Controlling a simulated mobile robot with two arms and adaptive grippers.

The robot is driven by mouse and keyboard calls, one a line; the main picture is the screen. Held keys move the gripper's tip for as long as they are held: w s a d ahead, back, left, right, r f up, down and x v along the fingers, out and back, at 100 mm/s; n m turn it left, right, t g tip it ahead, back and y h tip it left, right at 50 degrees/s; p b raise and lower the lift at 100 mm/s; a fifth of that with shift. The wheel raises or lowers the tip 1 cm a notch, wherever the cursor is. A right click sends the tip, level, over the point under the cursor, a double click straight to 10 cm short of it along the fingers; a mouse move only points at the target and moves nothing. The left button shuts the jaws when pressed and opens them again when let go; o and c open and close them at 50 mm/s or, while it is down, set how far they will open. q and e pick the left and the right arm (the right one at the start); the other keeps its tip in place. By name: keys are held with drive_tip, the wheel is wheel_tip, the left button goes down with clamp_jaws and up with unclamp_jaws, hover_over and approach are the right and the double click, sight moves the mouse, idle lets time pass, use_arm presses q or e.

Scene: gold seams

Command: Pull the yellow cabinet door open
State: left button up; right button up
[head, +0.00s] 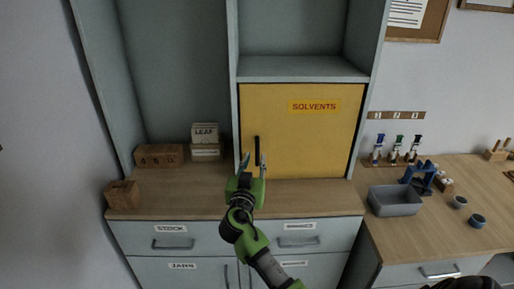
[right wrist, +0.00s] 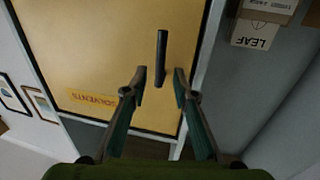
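The yellow cabinet door (head: 310,130) is shut in its grey frame and bears a red "SOLVENTS" label. It fills much of the right wrist view (right wrist: 105,55), upside down. Its black upright bar handle (head: 257,148) is near the door's left edge; it also shows in the right wrist view (right wrist: 161,57). My right gripper (head: 254,161) is open and empty in front of the handle. In the right wrist view its fingertips (right wrist: 158,78) lie on either side of one end of the handle, apart from it. I cannot tell the remaining depth. My left gripper is not in view.
On the wooden counter left of the door are wooden boxes (head: 159,155) and a stacked "LEAF" box (head: 205,134). Grey drawers (head: 172,239) are below. A grey bin (head: 394,200) and small bottles (head: 397,146) stand on the right bench. The counter before the door looks clear.

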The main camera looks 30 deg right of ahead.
sight(257, 153)
drive_tip(key=p+x, duration=0.1)
drive_tip(key=x, duration=0.4)
drive_tip(key=shift+w+d, duration=0.2)
drive_tip(key=shift+w, duration=0.05)
clamp_jaws()
